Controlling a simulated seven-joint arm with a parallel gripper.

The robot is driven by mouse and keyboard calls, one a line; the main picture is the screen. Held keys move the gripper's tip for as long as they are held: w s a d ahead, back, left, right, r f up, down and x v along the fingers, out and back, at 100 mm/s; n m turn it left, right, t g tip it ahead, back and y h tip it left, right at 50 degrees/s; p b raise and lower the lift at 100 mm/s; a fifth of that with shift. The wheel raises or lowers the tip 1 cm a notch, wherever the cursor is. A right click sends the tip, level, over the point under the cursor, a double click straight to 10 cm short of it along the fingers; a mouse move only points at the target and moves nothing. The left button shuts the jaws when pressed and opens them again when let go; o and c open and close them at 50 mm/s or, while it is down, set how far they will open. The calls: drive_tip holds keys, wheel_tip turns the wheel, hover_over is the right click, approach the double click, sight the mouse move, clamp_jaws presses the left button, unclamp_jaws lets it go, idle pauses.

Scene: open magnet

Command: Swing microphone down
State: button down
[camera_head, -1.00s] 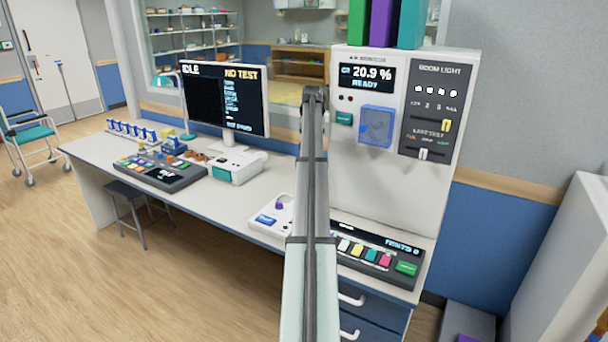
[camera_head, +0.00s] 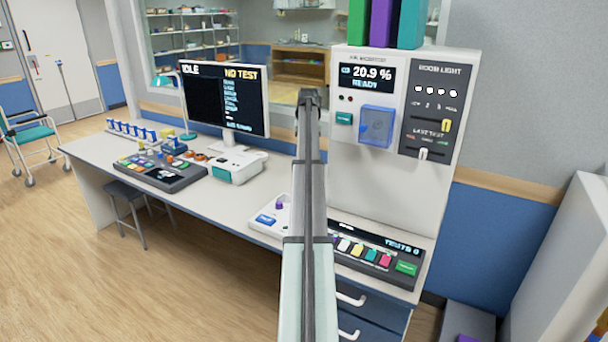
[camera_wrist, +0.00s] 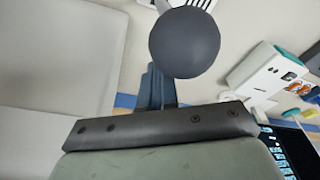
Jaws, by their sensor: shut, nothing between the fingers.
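A dark grey ball, which looks like the microphone's head (camera_wrist: 184,43), is large and close in the wrist view. A pale ribbed piece shows at its upper edge. My gripper (camera_wrist: 158,75) is shut and empty, its blue-grey fingers just below and left of the ball and partly covered by it. I cannot tell whether they touch it.
The desk (camera_head: 215,205) carries a monitor (camera_head: 225,98), a button console (camera_head: 160,170) and a white device (camera_head: 238,166). A tall white panel unit (camera_head: 400,190) stands right of my arm, with a colored-key box (camera_head: 375,255) at its foot.

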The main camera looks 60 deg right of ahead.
drive_tip(key=shift+a+f, duration=0.15)
drive_tip(key=shift+a, duration=1.1)
drive_tip(key=shift+a+f, duration=0.3)
drive_tip(key=shift+a, duration=0.55)
drive_tip(key=shift+a+f, duration=0.35)
drive_tip(key=shift+a, duration=0.45)
drive_tip(key=shift+a+f, duration=0.3)
drive_tip(key=shift+a, duration=0.55)
drive_tip(key=shift+a+f, duration=0.1)
